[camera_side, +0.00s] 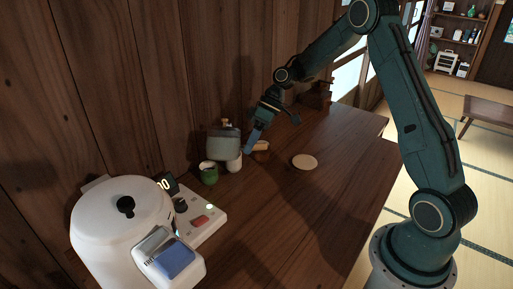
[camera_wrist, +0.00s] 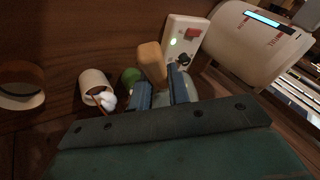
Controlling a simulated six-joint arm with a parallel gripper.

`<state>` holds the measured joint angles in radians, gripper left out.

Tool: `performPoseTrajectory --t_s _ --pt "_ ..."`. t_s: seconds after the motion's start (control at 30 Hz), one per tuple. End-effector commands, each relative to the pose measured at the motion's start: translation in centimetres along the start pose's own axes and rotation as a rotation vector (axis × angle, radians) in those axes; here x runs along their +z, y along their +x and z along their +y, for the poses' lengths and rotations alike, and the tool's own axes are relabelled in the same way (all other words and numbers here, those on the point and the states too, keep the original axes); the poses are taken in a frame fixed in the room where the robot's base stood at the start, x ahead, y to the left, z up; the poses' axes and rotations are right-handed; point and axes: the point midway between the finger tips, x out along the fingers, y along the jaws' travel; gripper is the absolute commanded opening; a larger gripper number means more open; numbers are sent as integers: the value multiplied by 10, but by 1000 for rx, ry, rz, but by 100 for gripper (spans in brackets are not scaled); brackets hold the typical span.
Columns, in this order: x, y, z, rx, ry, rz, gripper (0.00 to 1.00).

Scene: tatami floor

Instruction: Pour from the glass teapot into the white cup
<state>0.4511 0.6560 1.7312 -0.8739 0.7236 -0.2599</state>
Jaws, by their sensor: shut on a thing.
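The glass teapot (camera_side: 222,143) is a grey, see-through body with a small knob on top, close to the wall. It looks roughly upright; I cannot tell whether it touches the table. My gripper (camera_side: 250,146) is to its right, with blue fingers pointing down. In the wrist view my gripper (camera_wrist: 160,86) is shut on the teapot's wooden handle (camera_wrist: 152,60). The white cup (camera_side: 234,164) stands just in front of the teapot. In the wrist view the white cup (camera_wrist: 93,80) is left of the fingers, with something white and a thin brown stick at its mouth.
A green cup (camera_side: 208,174) stands left of the white cup. A white cooker (camera_side: 120,222) and a control panel (camera_side: 202,219) are at the front left. The table's right part is mostly clear.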

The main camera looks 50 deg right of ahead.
Motion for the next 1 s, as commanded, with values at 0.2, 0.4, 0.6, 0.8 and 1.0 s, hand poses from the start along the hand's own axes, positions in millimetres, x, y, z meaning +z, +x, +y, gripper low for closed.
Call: performPoseTrajectory --t_s 0.2,0.4,0.6,0.8,1.0 --pt "-1 0 -1 19 -11 4 0" --pt "0 4 -1 70 -33 3 0" --pt "2 8 -1 156 -70 3 0" --pt "5 14 0 258 -113 2 0" --pt "3 10 -1 368 -161 3 0"
